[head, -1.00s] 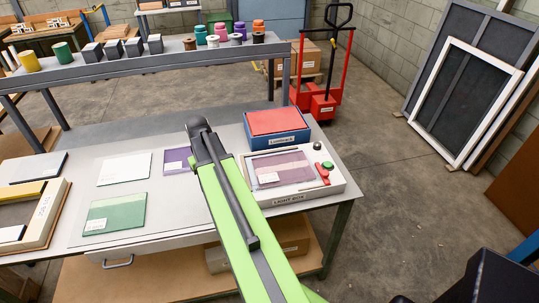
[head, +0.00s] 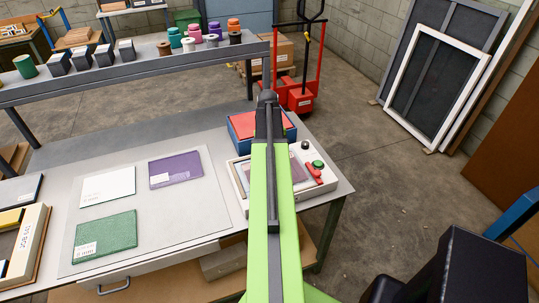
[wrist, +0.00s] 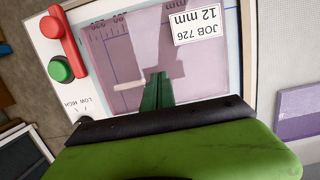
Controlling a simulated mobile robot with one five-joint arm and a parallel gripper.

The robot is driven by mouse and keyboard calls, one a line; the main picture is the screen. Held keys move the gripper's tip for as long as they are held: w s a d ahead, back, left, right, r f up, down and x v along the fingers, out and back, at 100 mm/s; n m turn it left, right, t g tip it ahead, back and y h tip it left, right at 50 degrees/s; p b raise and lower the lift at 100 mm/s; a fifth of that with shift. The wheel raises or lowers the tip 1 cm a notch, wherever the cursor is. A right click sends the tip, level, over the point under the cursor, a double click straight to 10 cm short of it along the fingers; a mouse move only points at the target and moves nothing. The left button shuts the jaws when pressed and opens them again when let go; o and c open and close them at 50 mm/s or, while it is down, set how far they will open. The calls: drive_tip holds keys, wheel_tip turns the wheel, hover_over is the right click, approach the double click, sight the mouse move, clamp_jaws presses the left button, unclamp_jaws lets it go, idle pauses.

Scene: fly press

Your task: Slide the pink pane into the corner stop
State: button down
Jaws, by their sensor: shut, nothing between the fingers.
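The pink pane (wrist: 125,45) is a flat translucent sheet with a white label reading "JOB 726, 12 mm". It lies on the light box (wrist: 55,100), with scale marks showing through it. In the head view, part of the pane (head: 299,173) shows beside my arm, which hides its middle. My gripper (wrist: 157,88) is shut and empty, its dark green fingers over the pane's near part in the wrist view. I cannot tell whether the fingertips touch it. A pale edge strip (wrist: 248,45) runs right of the pane; I cannot make out which part is the corner stop.
A red handle (head: 314,171) and a green button (head: 318,164) sit on the light box's right side. A blue box with a red top (head: 241,127) stands behind it. Purple (head: 175,169), white (head: 107,187) and green (head: 105,234) panes lie on the mat to the left.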

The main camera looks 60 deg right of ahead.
drive_tip(key=s+a, duration=0.4)
drive_tip(key=s, duration=0.1)
drive_tip(key=shift+s+a, duration=0.25)
drive_tip(key=shift+w+d+f+b, duration=0.1)
drive_tip(key=shift+d+f+b, duration=0.05)
drive_tip(key=shift+f+b, duration=0.7)
drive_tip(key=shift+r, duration=0.1)
drive_tip(key=shift+a, duration=0.2)
drive_tip(key=shift+w+d, duration=0.95)
drive_tip(key=shift+w, duration=0.25)
